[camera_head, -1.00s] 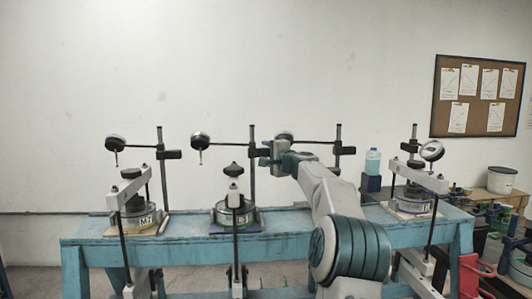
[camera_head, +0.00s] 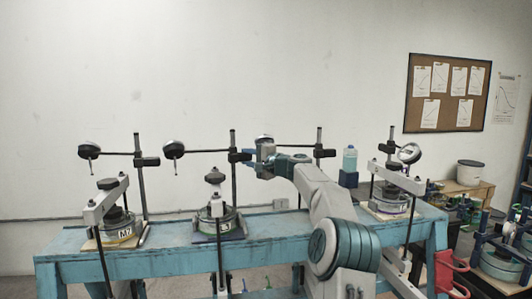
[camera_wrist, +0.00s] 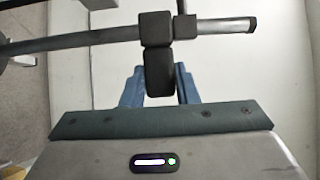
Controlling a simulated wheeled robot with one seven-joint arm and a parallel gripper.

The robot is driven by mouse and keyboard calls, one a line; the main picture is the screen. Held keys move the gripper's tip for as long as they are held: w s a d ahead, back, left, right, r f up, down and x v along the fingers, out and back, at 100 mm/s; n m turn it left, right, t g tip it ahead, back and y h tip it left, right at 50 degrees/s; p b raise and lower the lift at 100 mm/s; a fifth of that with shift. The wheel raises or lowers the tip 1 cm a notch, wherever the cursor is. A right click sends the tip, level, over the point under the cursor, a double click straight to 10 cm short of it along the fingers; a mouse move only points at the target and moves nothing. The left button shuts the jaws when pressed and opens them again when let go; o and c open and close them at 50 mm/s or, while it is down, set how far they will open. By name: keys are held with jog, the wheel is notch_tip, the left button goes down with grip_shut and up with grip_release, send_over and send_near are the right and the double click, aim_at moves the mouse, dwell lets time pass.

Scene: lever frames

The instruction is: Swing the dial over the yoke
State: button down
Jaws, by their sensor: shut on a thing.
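Three weighted lever frames stand on the blue bench (camera_head: 270,228). The middle frame has a pale yoke (camera_head: 216,207) with a dark knob on top. A round dial (camera_head: 173,149) hangs on a thin arm left of and above this yoke, not over it. The dial's arm runs right to a black clamp (camera_head: 238,157) on an upright post. My gripper (camera_head: 259,156) is at this clamp from the right. In the wrist view, its blue fingers are shut on the clamp's black knob (camera_wrist: 159,72). The clamp block (camera_wrist: 154,25) sits on the post (camera_wrist: 85,39).
Another dial (camera_head: 88,150) hangs by the left frame (camera_head: 118,230). A bottle (camera_head: 349,159) and the right frame (camera_head: 391,200) stand farther right.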

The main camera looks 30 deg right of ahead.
dwell(0.3)
jog(key=c, duration=1.1)
grip_release()
jog(key=shift+d, duration=0.1)
jog(key=shift+s+d+f+b, duration=0.1)
jog(key=shift+s+b, duration=0.2)
jog(key=b+v, duration=0.3)
jog(key=v, duration=0.4)
